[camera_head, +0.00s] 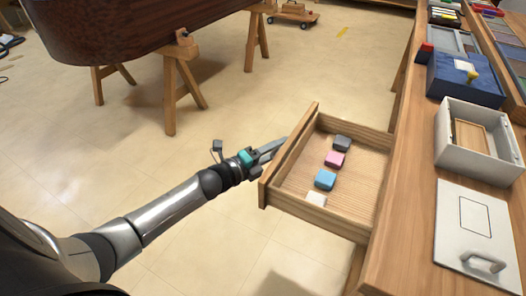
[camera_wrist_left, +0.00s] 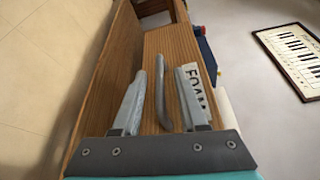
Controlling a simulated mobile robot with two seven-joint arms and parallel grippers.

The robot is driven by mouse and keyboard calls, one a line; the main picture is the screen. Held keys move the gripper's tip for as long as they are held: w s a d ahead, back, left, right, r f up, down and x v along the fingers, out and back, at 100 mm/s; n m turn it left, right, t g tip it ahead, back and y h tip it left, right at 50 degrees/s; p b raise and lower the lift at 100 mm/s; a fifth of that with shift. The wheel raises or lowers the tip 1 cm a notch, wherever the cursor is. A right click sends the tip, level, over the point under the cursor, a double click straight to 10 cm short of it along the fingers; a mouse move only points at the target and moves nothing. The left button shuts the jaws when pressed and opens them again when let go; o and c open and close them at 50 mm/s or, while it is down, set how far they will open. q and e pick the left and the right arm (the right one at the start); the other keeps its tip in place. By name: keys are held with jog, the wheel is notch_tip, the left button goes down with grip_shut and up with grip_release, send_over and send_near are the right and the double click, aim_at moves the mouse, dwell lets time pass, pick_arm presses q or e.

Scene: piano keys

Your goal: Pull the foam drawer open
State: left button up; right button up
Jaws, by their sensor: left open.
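The foam drawer (camera_head: 352,197) is a light wooden drawer standing well out from the bench on the right of the head view. Its inside shows a grey, a pink (camera_head: 335,159), a blue (camera_head: 325,180) and a white foam block in a row. My left gripper (camera_head: 279,146) is at the outer side of the drawer front. In the left wrist view its open fingers (camera_wrist_left: 160,74) stand on either side of a grey bar handle (camera_wrist_left: 161,95). I cannot tell whether they touch it. A label reading FOAM (camera_wrist_left: 194,88) is partly hidden by one finger. My right gripper is not in view.
On the bench (camera_head: 402,200) stand a white box (camera_head: 450,130), a blue box (camera_head: 448,85) and a white panel with a handle (camera_head: 465,225). A dark piano body (camera_head: 120,28) rests on wooden trestles at the back left. The floor left of the drawer is clear.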

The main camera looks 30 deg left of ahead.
pick_arm(q)
jog(key=p+v, duration=0.4)
jog(key=v, duration=1.1)
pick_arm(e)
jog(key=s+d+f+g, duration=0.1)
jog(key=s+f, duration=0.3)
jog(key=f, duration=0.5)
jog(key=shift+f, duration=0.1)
